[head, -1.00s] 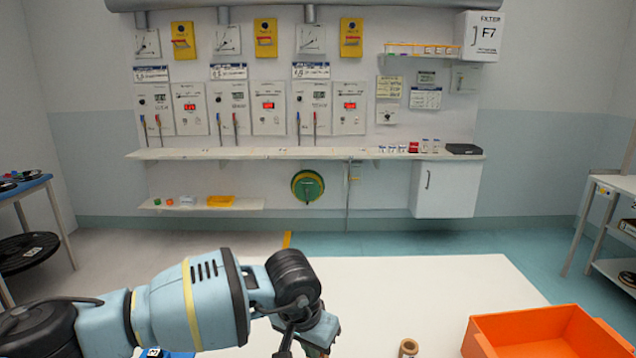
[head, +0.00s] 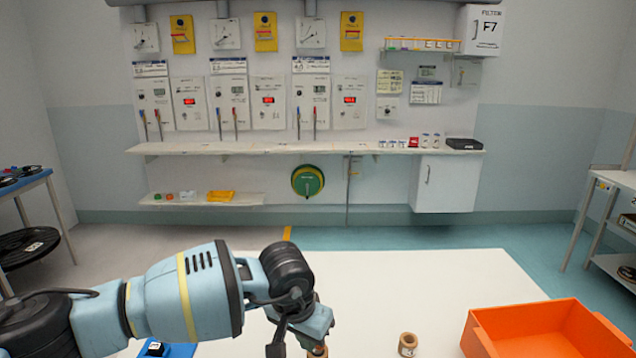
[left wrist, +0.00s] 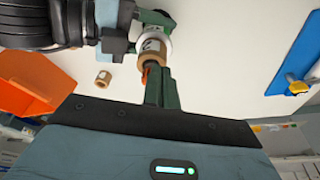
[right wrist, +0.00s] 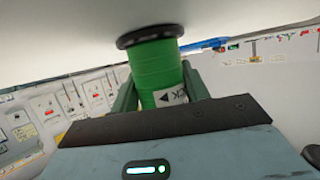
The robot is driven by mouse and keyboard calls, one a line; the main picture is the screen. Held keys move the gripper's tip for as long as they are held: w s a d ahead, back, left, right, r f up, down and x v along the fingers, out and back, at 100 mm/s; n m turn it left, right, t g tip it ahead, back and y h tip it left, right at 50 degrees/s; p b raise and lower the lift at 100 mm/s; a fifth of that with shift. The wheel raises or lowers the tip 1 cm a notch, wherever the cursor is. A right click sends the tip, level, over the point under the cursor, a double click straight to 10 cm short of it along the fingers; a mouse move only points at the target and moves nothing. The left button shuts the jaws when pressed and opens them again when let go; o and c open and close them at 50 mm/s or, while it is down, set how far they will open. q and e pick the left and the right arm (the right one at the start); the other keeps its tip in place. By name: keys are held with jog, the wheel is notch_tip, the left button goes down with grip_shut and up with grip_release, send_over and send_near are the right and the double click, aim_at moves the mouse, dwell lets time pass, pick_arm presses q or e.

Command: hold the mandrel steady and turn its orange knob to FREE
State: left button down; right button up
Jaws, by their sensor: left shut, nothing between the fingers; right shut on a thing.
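My left gripper (left wrist: 158,82) is shut and empty. Its fingertips are close to a small orange part, likely the knob (left wrist: 146,73), at the end of a brown, white-labelled piece (left wrist: 150,57); contact cannot be told. In the head view the left gripper (head: 300,335) points down at the bottom edge, by a brown ring (head: 318,352). In the right wrist view my right gripper (right wrist: 160,90) is shut on a bright green cylinder, likely the mandrel (right wrist: 157,65), with a black flange and a partly hidden label. The knob's setting cannot be read.
A loose brown core (head: 408,344) stands on the white table (head: 440,285). An orange bin (head: 535,320) is to its right. A blue mat (left wrist: 300,50) with a yellow-knobbed piece (left wrist: 297,86) lies on the other side. The table's far middle is clear.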

pick_arm(q)
jog(key=shift+s+a, duration=0.2)
pick_arm(e)
jog(key=shift+f, duration=0.15)
pick_arm(q)
notch_tip(320, 180, up, 6)
dwell(0.5)
jog(key=shift+w, duration=0.1)
pick_arm(e)
jog(key=o, duration=1.2)
jog(key=v, duration=1.2)
jog(key=shift+d, duration=0.1)
